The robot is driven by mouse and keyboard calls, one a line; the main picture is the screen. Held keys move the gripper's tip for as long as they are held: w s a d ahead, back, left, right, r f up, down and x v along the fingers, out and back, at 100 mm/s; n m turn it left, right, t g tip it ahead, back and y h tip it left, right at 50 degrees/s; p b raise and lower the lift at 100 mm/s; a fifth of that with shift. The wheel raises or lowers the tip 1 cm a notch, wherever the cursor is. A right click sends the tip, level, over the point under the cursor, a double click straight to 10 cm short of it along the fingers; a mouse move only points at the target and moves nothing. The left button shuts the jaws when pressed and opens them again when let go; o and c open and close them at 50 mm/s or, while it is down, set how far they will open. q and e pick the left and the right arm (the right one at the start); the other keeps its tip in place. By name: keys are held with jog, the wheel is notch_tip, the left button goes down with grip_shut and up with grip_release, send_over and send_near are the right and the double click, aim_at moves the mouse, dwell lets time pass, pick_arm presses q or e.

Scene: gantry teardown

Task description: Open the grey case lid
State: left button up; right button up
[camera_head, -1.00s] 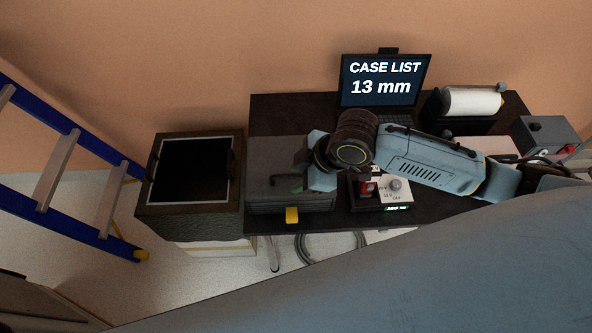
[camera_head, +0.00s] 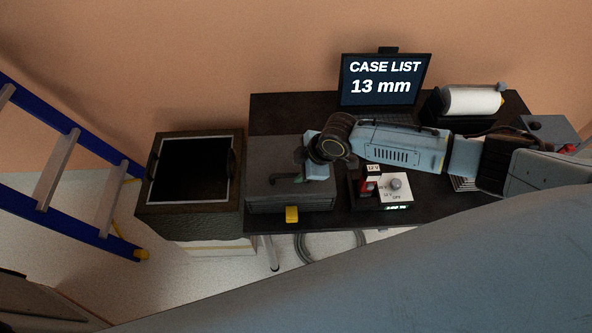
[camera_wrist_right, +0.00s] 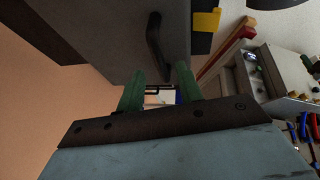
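The grey case (camera_head: 262,187) sits at the left end of the dark table with its lid down. A yellow latch (camera_head: 291,214) is on its front; it also shows in the wrist view (camera_wrist_right: 205,22). A dark handle (camera_wrist_right: 157,45) stands on the lid. My right gripper (camera_head: 299,170) is over the right part of the lid. In the wrist view its green fingers (camera_wrist_right: 160,73) are apart with nothing between them, and the handle is just beyond the tips. Whether they touch it I cannot tell. My left gripper is not in view.
A dark open-topped box (camera_head: 190,218) stands left of the table, beside a blue ladder (camera_head: 75,138). Right of the case are a small unit with a dial (camera_head: 396,187) and a red switch (camera_head: 368,185). A screen (camera_head: 385,80) reads "CASE LIST 13 mm". A white roll (camera_head: 472,101) stands behind.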

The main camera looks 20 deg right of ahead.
jog(key=shift+x, duration=1.45)
grip_shut()
